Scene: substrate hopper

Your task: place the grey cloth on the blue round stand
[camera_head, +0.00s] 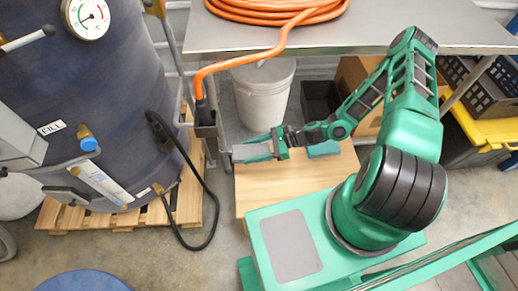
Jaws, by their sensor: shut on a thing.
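My gripper (270,149) is at the end of my green arm, left of the picture's middle. It is shut on the grey cloth (248,153), a small flat light-grey piece that sticks out to the left of the fingers. The cloth is over or near the left edge of a light wooden board; its exact height is hard to tell. The blue round stand (84,282) is at the bottom left, cut off by the picture's edge. Its visible top is bare. My gripper is well above and right of it in the picture.
A big dark blue tank (95,100) with a gauge stands on a wooden pallet (130,215) at the left. A black hose (208,215) loops down beside it. The wooden board (290,185) holds a teal piece (323,149). A metal table (370,30) spans the back. Floor right of the stand is clear.

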